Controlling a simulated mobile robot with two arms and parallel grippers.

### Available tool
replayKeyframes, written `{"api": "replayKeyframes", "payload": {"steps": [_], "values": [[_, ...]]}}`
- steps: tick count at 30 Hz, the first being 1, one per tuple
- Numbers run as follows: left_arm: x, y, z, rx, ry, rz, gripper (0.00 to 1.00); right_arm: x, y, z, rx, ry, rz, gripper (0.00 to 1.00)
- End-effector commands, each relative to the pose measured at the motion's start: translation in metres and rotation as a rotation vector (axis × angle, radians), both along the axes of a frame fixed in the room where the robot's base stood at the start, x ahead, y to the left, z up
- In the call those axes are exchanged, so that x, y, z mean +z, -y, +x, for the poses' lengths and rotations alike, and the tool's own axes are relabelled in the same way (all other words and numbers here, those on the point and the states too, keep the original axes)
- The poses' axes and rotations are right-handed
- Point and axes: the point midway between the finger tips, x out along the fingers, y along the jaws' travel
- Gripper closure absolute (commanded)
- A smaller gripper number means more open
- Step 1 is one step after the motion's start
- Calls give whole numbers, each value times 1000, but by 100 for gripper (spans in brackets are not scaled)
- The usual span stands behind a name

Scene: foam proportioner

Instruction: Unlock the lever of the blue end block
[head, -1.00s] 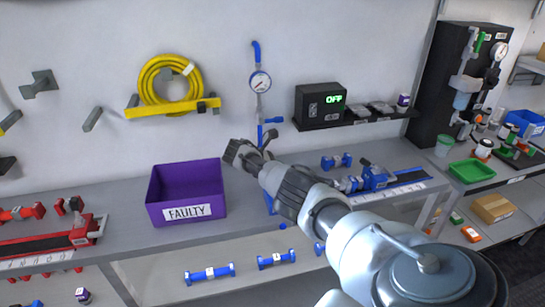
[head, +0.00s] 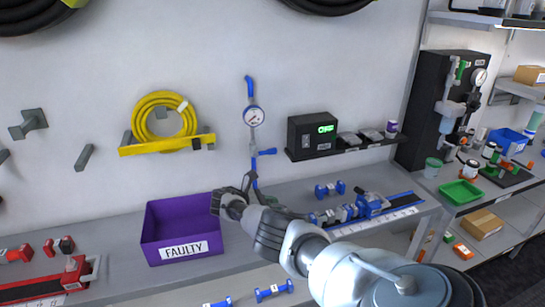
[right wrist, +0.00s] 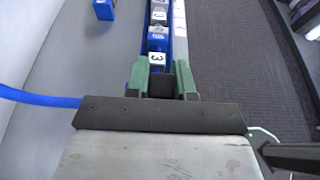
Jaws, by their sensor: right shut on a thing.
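The blue end block (head: 371,205) stands on the blue rail (head: 398,203) on the bench, right of my right arm; a small dark piece, perhaps its lever (head: 361,192), shows at its top. Smaller blue blocks with white labels (head: 338,214) line up to its left. In the right wrist view my right gripper (right wrist: 162,68) has its green fingers around the block labelled 3 (right wrist: 157,60), nearest in the row, and is shut on it. My left gripper is not in view.
A purple FAULTY box (head: 183,249) stands left of my arm. A gauge (head: 253,117) on a blue pipe rises behind it. A loose blue block (head: 330,190) lies behind the rail. A black box reading OFF (head: 314,136) sits on the wall shelf.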

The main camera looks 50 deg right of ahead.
Motion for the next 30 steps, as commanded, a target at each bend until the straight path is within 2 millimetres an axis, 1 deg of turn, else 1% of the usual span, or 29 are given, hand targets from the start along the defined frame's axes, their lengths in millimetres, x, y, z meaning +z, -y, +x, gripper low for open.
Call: {"api": "replayKeyframes", "payload": {"steps": [1,2,6,14,17,20,27,30], "values": [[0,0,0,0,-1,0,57,-1,-1,0,1,-2,-1,100],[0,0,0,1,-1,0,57,-1,-1,0,0,-2,-1,72],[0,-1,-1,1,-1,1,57,-1,-1,0,0,-1,0,51],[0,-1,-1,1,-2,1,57,0,0,0,-1,0,0,51],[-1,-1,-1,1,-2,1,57,1,-5,3,0,0,0,51],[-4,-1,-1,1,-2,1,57,5,-15,10,2,2,1,51],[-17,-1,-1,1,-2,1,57,18,-55,34,3,2,1,51],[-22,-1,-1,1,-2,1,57,24,-70,43,3,2,1,51]]}}
